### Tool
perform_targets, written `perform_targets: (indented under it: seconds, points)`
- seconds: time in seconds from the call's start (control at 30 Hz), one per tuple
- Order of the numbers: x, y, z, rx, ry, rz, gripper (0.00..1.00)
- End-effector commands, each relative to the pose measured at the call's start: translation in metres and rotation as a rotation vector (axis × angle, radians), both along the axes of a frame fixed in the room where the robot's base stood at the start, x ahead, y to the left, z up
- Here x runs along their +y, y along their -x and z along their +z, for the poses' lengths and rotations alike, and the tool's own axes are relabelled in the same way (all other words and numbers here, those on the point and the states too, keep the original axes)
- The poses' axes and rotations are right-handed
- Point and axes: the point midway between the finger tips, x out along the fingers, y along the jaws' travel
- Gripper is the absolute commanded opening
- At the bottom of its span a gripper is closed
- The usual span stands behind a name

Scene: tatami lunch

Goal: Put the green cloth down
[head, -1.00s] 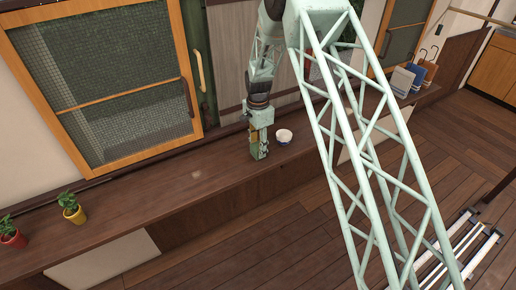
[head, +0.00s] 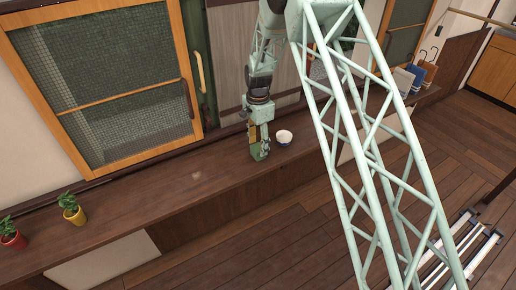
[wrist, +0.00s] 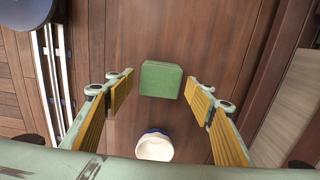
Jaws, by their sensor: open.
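The green cloth (wrist: 161,79) is a small folded block. In the wrist view it lies on the brown wooden counter (wrist: 135,35), with a clear gap to each finger. In the head view it is a small green patch (head: 263,154) at the foot of my gripper (head: 256,142), partly hidden by it. My gripper (wrist: 160,93) is open, its yellow-padded fingers spread on either side of the cloth and apart from it. How high the fingertips are above the counter is hard to tell.
A white and blue bowl (head: 284,137) stands on the counter close to the right of my gripper. Potted plants in yellow (head: 75,215) and red (head: 13,239) pots stand at the far left. Books (head: 405,79) stand at the far right.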

Motion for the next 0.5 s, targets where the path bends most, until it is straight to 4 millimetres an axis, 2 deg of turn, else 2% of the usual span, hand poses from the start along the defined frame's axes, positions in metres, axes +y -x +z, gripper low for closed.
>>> perform_targets:
  seconds: [0.5]
  points:
    - [0.000, -0.001, 0.073, -0.002, 0.000, 0.000, 0.49]
